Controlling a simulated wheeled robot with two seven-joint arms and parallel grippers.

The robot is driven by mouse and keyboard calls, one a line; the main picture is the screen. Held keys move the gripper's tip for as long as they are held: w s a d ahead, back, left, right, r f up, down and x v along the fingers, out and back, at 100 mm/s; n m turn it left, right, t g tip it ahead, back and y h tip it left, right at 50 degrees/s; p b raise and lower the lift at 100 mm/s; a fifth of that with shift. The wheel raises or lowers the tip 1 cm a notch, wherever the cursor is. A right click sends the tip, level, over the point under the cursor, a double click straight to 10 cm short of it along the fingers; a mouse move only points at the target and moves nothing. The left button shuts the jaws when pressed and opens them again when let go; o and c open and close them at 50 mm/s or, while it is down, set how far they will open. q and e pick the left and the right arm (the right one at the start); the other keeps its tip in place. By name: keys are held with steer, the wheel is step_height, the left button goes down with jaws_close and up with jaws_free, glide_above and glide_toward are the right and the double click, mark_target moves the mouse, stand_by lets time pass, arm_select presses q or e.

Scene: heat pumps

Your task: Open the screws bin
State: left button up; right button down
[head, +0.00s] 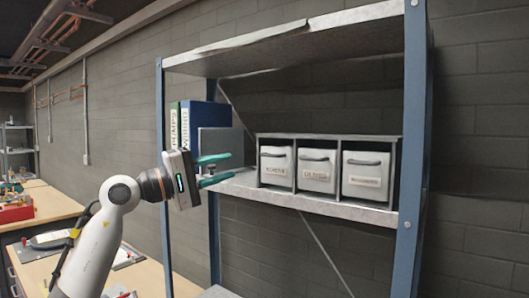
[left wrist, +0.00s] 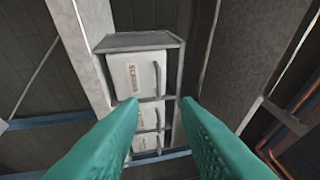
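The screws bin (head: 275,173) is the leftmost of 3 white bins in a grey divided holder on the shelf. Its label is blurred in the head view. In the left wrist view, the top bin (left wrist: 146,82) has a label reading SCREWS and a dark handle (left wrist: 157,78) along its right side. The bin looks shut. My left gripper (head: 222,170) has green fingers, spread apart and empty. It is left of the bin, apart from it. It also shows in the left wrist view (left wrist: 160,104), its fingertips below the screws bin. My right gripper is out of view.
Two more bins, a middle one (head: 316,171) and a right one (head: 366,176), share the holder (head: 397,160). Binders (head: 196,125) stand left of it behind my gripper. Blue posts (head: 414,150) flank the shelf (head: 330,202). Wooden benches (head: 50,207) are at left.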

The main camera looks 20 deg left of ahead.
mark_target(267, 155)
arm_select(q)
steer(key=p+x, duration=0.4)
steer(key=x, duration=0.5)
steer(key=shift+w+d+r, duration=0.1)
steer(key=shift+w+d, duration=0.05)
steer(key=shift+d, duration=0.05)
steer(key=shift+w+d, duration=0.1)
steer(key=shift+c, duration=0.5)
jaws_close()
